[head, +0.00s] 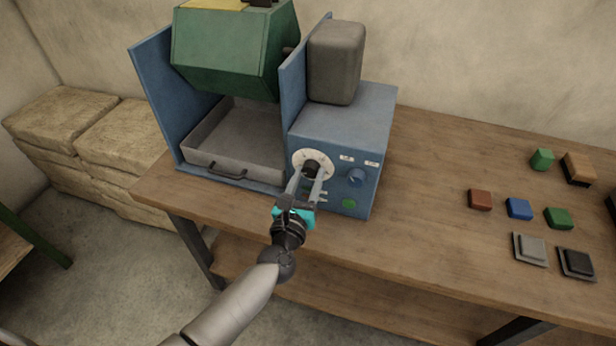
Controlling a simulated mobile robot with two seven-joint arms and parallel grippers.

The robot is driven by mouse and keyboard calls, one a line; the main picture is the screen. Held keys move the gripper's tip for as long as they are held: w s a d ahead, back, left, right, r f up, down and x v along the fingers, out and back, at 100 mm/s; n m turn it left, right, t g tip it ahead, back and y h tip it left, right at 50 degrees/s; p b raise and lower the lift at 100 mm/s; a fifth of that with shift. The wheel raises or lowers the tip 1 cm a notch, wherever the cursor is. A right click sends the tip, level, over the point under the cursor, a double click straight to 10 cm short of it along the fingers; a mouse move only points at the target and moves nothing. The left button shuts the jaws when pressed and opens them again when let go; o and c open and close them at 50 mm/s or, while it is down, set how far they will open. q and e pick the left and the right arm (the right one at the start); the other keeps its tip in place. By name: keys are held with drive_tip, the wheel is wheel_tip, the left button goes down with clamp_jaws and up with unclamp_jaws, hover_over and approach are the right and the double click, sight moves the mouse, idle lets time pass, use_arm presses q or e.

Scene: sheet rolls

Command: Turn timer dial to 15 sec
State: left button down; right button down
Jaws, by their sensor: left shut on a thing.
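The timer dial has a round white scale plate (299,158) on the front of the blue machine housing (345,125), with a dark knob (312,168) at its centre. My left gripper (312,178) reaches up from the front and is shut on the dark knob. The fingers cover the lower part of the dial, and its marks are too small to read. A blue knob (356,177) and a green button (349,203) sit to the right of the dial, apart from the gripper. My right gripper is not in view.
A green drum (235,50) hangs over a grey tray (235,140) left of the dial. Small coloured blocks, including a blue one (519,208), lie on the right of the wooden table (430,200). The table is clear between them and the machine.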

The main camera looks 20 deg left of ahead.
use_arm(q)
drive_tip(key=m+b, duration=0.1)
drive_tip(key=m, duration=0.4)
drive_tip(key=shift+f, duration=0.1)
drive_tip(key=m, duration=0.5)
drive_tip(key=shift+m+t, duration=0.3)
drive_tip(key=m+h, duration=0.1)
drive_tip(key=m, duration=0.4)
drive_tip(key=shift+a+m+p, duration=0.1)
drive_tip(key=shift+m+p, duration=0.25)
drive_tip(key=shift+m, duration=0.05)
drive_tip(key=m+p, duration=0.1)
drive_tip(key=m, duration=0.4)
drive_tip(key=shift+m, duration=0.4)
drive_tip(key=m+h+p, duration=0.1)
drive_tip(key=m+p, duration=0.1)
drive_tip(key=m, duration=0.4)
drive_tip(key=shift+m, duration=0.3)
drive_tip(key=m+p, duration=0.2)
drive_tip(key=m, duration=0.3)
drive_tip(key=m+p, duration=0.1)
drive_tip(key=m, duration=0.4)
drive_tip(key=shift+m+g, duration=0.4)
drive_tip(key=m, duration=0.5)
drive_tip(key=shift+p, duration=0.35)
drive_tip(key=shift+m, duration=0.4)
